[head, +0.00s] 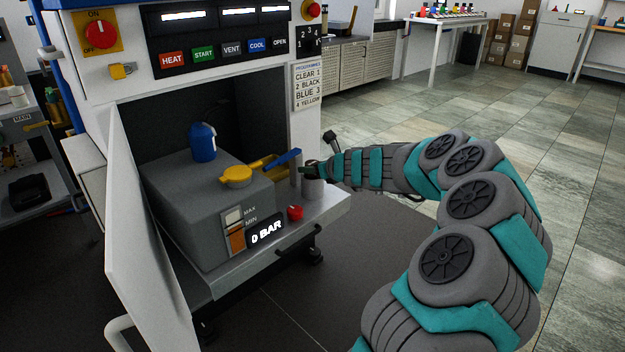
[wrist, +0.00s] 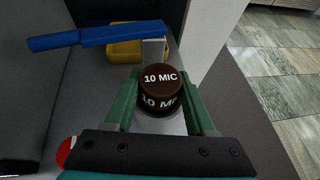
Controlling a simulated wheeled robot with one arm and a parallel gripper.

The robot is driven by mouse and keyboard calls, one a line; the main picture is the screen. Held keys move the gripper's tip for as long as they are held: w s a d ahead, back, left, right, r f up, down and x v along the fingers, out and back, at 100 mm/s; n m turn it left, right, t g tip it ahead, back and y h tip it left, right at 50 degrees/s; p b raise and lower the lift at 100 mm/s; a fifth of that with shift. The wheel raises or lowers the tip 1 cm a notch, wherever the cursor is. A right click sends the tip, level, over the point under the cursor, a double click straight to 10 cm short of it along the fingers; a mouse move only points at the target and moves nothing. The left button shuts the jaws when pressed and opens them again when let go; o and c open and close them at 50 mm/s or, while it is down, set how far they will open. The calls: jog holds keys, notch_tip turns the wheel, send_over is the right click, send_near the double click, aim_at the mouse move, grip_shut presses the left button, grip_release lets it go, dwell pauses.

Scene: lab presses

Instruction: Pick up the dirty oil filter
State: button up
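The oil filter (wrist: 161,90) is a short dark brown cylinder marked "10 MIC" in the wrist view. It stands upright in or on a pale grey round holder, which shows in the head view (head: 313,188) at the right end of the press's front ledge. My gripper (wrist: 160,88) is open, with one green finger on each side of the filter. Narrow gaps seem to show beside it; contact is hard to judge. In the head view my gripper (head: 308,169) is just above the holder and the filter is mostly hidden.
A blue-handled lever (wrist: 97,35) and a yellow tray (wrist: 112,52) lie left of the filter. A red knob (head: 295,212) is nearby. The open press door (head: 140,230) stands left.

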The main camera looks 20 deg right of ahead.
grip_shut()
jog(key=shift+r, duration=0.15)
